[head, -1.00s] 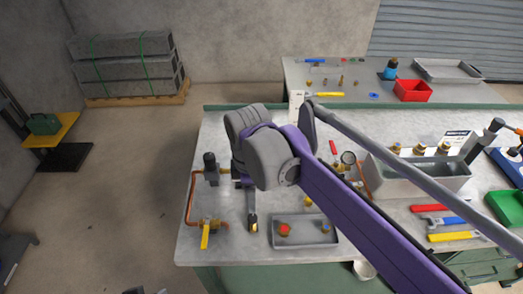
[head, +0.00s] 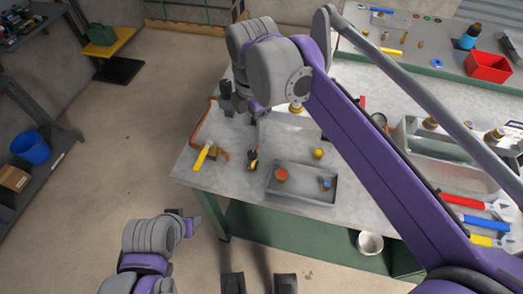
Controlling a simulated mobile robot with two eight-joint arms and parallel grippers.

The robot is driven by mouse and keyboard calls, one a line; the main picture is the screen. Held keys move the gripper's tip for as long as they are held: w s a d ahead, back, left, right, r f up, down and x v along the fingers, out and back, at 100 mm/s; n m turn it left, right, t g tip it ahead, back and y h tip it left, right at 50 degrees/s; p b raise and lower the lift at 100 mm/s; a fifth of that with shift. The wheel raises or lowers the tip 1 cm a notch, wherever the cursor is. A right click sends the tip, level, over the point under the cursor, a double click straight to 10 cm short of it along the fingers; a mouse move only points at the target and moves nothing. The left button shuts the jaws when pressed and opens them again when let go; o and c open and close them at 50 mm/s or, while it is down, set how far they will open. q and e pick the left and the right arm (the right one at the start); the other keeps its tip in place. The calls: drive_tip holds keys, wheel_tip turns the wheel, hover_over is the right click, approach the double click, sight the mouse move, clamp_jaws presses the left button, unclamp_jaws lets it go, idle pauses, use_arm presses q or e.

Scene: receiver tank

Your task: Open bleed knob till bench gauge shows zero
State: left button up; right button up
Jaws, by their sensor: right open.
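My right gripper (head: 259,110) is open and seen from above, over the bench below the grey wrist. No object shows between its fingers. The bench gauge (head: 378,119) is mostly hidden beside my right arm, and its reading is not legible. I cannot tell which fitting is the bleed knob. A small black and brass fitting (head: 252,160) stands on the bench nearer than the gripper. A yellow-handled valve (head: 202,156) sits on the copper pipe at left. My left gripper (head: 190,225) is low at the bench's left front, away from the fittings; its jaws are unclear.
A grey tray (head: 302,199) holds a red-topped and a blue-topped fitting near the bench's front edge. Brass pieces stand behind it.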

sight(252, 153)
drive_tip(key=f, duration=0.7)
drive_tip(key=f+b, duration=0.1)
drive_tip(key=f, duration=0.2)
drive_tip(key=shift+w+a+f, duration=0.25)
drive_tip(key=shift+f, duration=0.05)
clamp_jaws()
